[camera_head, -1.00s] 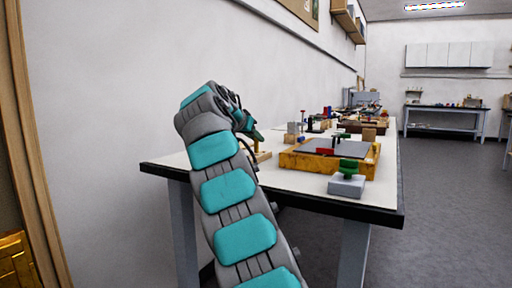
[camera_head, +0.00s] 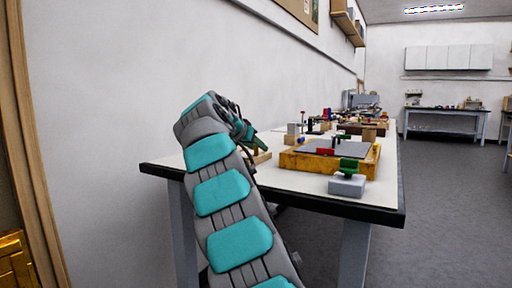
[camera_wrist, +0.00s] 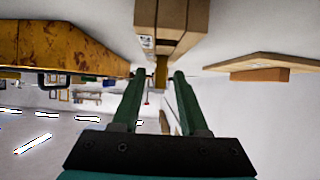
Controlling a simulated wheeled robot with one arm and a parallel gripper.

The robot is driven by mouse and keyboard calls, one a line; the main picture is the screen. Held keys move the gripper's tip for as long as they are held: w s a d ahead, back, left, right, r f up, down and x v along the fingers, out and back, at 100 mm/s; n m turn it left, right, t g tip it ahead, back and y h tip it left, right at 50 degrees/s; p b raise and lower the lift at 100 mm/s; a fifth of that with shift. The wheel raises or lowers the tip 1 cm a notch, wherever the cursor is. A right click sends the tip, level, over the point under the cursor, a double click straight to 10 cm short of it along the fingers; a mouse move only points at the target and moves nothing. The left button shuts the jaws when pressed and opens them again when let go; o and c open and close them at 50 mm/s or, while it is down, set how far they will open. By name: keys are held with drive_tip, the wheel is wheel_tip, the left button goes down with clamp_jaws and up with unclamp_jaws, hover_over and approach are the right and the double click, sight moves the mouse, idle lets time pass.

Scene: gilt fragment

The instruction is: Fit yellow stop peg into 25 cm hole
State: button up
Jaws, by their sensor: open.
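My gripper (camera_wrist: 155,76) is open. Its two green fingers point at a small yellow upright piece (camera_wrist: 161,72), likely the yellow stop peg, which shows between the fingertips in the wrist view. I cannot tell if the fingers touch it. Just beyond it is a tan block (camera_wrist: 172,18). In the head view my gripper (camera_head: 249,134) is low over the left part of the bench, above a small wooden piece (camera_head: 261,157). The peg is not clear there. I cannot make out the 25 cm hole in either view.
A yellow-orange base with a grey plate (camera_head: 300,161) lies right of my gripper; its side (camera_wrist: 60,45) fills the wrist view's left. A grey block with a green knob (camera_head: 347,186) stands at the bench's front. A wooden board (camera_wrist: 275,60) is at the wrist view's right.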

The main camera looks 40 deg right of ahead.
drive_tip(key=v, duration=1.2)
idle(0.3)
